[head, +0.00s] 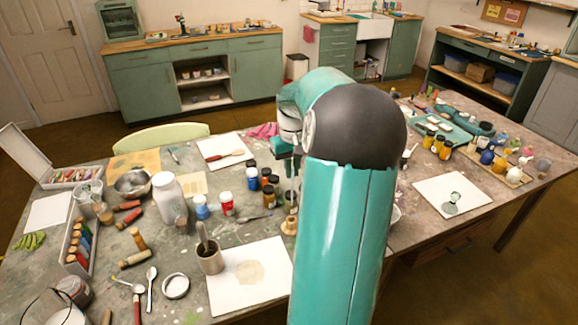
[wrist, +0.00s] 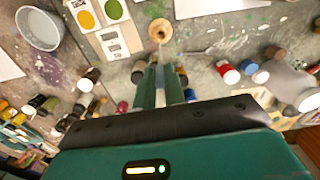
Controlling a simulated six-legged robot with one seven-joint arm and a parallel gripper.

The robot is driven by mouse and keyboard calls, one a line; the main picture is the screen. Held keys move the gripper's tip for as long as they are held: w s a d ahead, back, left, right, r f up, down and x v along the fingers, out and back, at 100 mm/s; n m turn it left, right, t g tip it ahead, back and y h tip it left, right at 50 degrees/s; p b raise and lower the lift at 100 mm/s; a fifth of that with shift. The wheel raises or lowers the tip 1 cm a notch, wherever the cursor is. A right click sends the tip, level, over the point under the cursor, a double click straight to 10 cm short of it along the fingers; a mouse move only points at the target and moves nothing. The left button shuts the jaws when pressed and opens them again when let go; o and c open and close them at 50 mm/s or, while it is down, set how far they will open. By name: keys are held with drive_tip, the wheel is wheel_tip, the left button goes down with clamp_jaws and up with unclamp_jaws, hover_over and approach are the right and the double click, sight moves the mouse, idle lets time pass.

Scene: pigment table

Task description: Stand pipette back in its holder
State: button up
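The pipette is a thin, pale translucent stem (wrist: 160,72) between my gripper's two green fingers (wrist: 160,88) in the wrist view. My gripper appears shut on it. The holder is a small round wooden piece with a dark hole (wrist: 160,31), just beyond the fingertips in the wrist view. In the head view the holder (head: 289,226) stands on the table, left of my teal arm. My gripper (head: 289,170) is above it there, partly hidden by my arm. I cannot tell whether the pipette's tip touches the holder.
A brown cup with a tool (head: 209,257) and white paper (head: 232,296) lie nearer. A white bottle (head: 169,200) stands further left. A white bowl (wrist: 40,28) shows in the wrist view.

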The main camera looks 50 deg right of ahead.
wheel_tip(320, 180, down, 9)
drive_tip(key=shift+a, duration=0.15)
idle(0.9)
drive_tip(key=shift+w, duration=0.1)
drive_tip(key=o, duration=0.6)
wheel_tip(320, 180, up, 14)
drive_tip(key=shift+f, duration=0.1)
idle(1.1)
